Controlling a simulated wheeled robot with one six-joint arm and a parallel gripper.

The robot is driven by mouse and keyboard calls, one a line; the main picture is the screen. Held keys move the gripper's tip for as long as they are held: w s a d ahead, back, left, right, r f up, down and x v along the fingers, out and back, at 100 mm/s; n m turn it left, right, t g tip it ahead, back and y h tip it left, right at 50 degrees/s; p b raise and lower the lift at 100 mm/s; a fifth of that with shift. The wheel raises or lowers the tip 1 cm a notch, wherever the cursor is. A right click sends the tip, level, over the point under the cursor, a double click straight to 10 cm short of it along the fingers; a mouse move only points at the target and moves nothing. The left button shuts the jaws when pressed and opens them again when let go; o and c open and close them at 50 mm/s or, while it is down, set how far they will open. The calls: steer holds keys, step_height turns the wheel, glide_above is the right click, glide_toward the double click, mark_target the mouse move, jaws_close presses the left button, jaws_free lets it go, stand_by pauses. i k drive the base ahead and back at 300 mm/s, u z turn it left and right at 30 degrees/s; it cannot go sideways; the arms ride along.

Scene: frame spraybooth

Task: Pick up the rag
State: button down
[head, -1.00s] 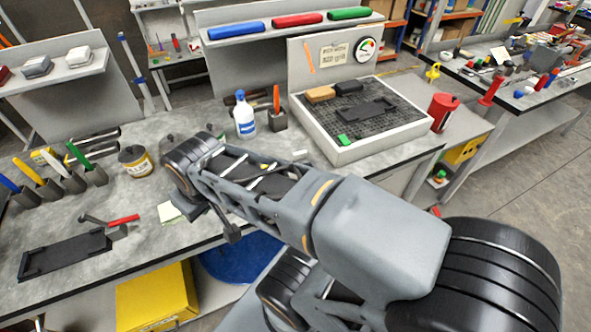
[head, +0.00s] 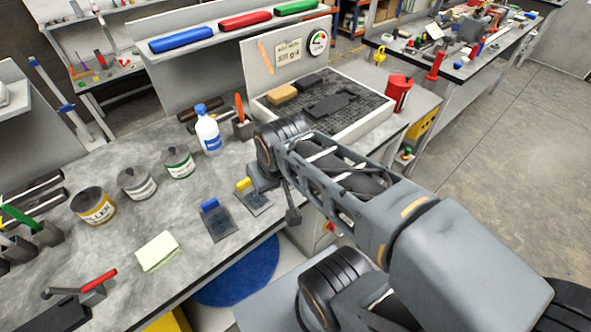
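A pale yellow-green folded cloth (head: 157,251), which looks like the rag, lies flat on the grey workbench (head: 120,220) near its front edge. It is in full view with bare bench around it. My gripper (head: 264,182) is at the end of my arm, to the right of the cloth and well apart from it. It is small, dark and partly hidden by my wrist, so its fingers cannot be made out.
Blue-handled (head: 218,219) and yellow-handled (head: 252,197) flat tools lie between cloth and gripper. A filler tin (head: 93,206), grey tins (head: 137,183) and a white bottle (head: 208,130) stand behind. A red-handled tool (head: 95,284) lies left. A grated tray (head: 375,122) is back right.

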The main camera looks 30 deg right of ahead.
mark_target(153, 256)
steer(key=u, duration=1.25)
steer(key=k, duration=0.5)
steer(key=u, duration=1.8)
steer(key=i, duration=1.6)
steer(key=z, duration=3)
